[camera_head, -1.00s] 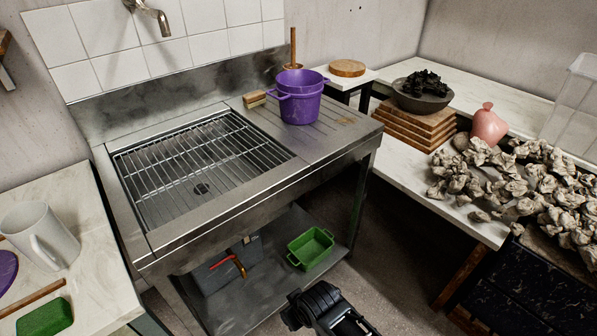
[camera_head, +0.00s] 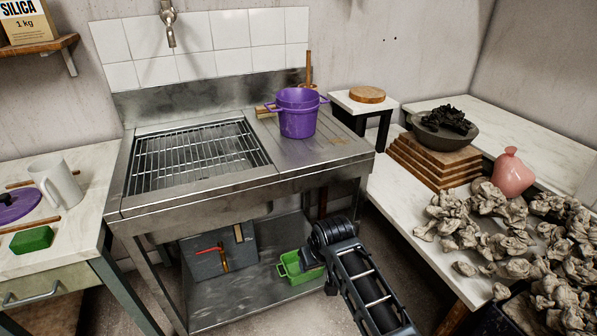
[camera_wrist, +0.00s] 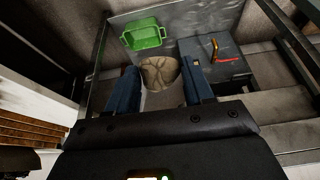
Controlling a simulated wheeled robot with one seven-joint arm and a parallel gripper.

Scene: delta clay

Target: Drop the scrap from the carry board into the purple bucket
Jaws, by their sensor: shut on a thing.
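The purple bucket (camera_head: 298,118) stands upright on the ribbed drainboard to the right of the sink grate, with handles at its sides. My gripper (camera_wrist: 160,76) is shut on a rounded grey-brown clay scrap (camera_wrist: 158,73), held between its two blue fingers in the wrist view. In the head view my arm is low in front of the sink bench, below and apart from the bucket; the scrap cannot be seen there. Many similar crumpled clay pieces (camera_head: 495,225) lie heaped on the right-hand table. I cannot clearly make out the carry board under them.
The steel sink bench (camera_head: 250,183) has a front edge between my arm and the bucket. A green tray (camera_head: 290,270) and a grey box (camera_head: 205,257) sit on its lower shelf. Stacked boards with a dark bowl (camera_head: 425,130) and a pink vase (camera_head: 512,174) stand at right.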

